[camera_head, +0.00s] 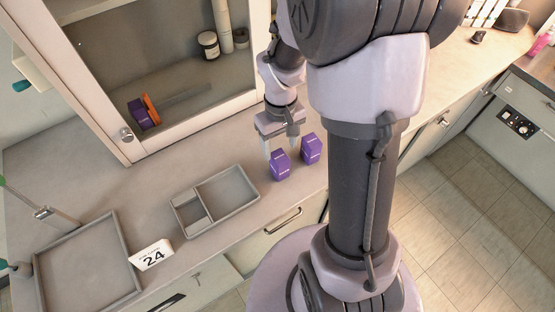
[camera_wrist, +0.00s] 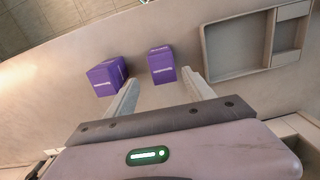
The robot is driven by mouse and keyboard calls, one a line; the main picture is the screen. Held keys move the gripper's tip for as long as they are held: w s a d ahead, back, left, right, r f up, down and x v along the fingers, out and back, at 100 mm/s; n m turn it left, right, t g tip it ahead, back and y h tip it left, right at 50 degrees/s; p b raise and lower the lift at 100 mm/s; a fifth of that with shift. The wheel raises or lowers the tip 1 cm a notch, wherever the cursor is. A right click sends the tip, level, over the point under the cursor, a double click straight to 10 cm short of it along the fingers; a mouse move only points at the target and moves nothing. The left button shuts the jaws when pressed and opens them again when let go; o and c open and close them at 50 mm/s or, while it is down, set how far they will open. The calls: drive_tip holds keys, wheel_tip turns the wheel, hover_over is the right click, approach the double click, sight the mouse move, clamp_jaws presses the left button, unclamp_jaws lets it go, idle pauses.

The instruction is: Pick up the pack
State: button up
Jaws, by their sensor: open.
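Two purple packs stand close together on the counter. In the head view the nearer-left pack (camera_head: 280,165) is beside my gripper's fingertips (camera_head: 280,147), and the other pack (camera_head: 311,148) is just to its right. In the wrist view my gripper (camera_wrist: 161,80) is open and empty. One pack (camera_wrist: 162,65) lies ahead of the gap between the fingers. The other pack (camera_wrist: 106,76) is outside the left finger, close to its tip. I cannot tell whether a finger touches either pack.
A grey divided tray (camera_head: 232,207) stands left of the packs, with a larger square tray (camera_head: 43,272) and a "24" sign (camera_head: 151,255) farther left. Behind is a framed cabinet or mirror (camera_head: 170,131) showing a purple and orange item (camera_head: 143,112) and a jar (camera_head: 208,45).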

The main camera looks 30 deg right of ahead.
sight(278, 155)
drive_tip(key=f, duration=0.2)
drive_tip(key=f+b, duration=0.1)
drive_tip(key=shift+a+f, duration=0.3)
drive_tip(key=shift+s+f, duration=0.15)
drive_tip(key=shift+f, duration=0.1)
drive_tip(key=f+b, duration=0.2)
drive_tip(key=f, duration=0.1)
drive_tip(key=f+b, duration=0.1)
drive_tip(key=f, duration=0.1)
drive_tip(key=shift+s+f+b, duration=0.15)
drive_tip(key=shift+s+b, duration=0.15)
drive_tip(key=shift+s, duration=0.1)
drive_tip(key=shift+r, duration=0.2)
drive_tip(key=shift+w, duration=0.1)
clamp_jaws()
